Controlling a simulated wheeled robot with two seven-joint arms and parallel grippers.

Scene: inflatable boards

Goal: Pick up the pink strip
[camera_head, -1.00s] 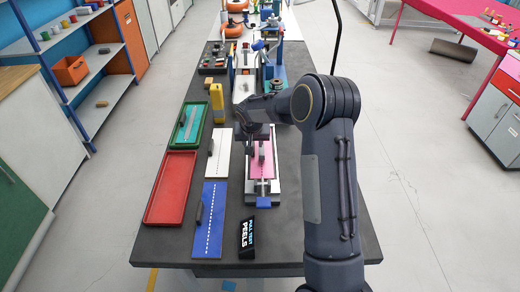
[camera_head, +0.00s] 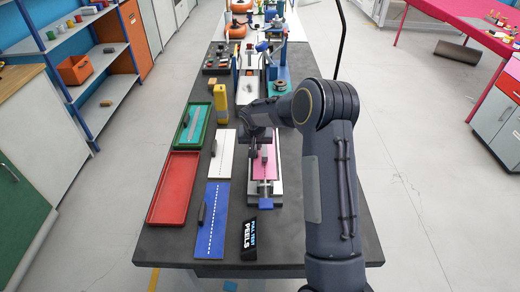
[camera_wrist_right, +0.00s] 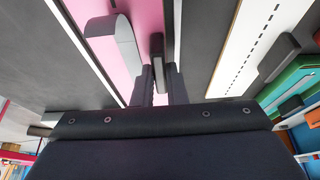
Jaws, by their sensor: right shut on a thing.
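The pink strip (camera_head: 263,173) lies flat on a pale metal fixture with a blue end (camera_head: 266,204), at the right of the dark bench. In the right wrist view the pink strip (camera_wrist_right: 95,12) shows with a dark raised grip block (camera_wrist_right: 157,48) on it. My right gripper (camera_head: 260,150) is low over the strip's far part. In the wrist view its fingers (camera_wrist_right: 154,88) are shut about the dark block; the fingertips are partly hidden. A grey rounded clamp piece (camera_wrist_right: 124,45) stands on the strip beside them. My left gripper is not in view.
Left of the fixture lie a white strip (camera_head: 225,163), a blue strip (camera_head: 213,230), a red tray (camera_head: 173,190) and a green tray (camera_head: 184,137) with a teal strip. A yellow upright item (camera_head: 221,104) and a black lettered block (camera_head: 249,238) stand nearby. Other devices fill the bench's far end.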

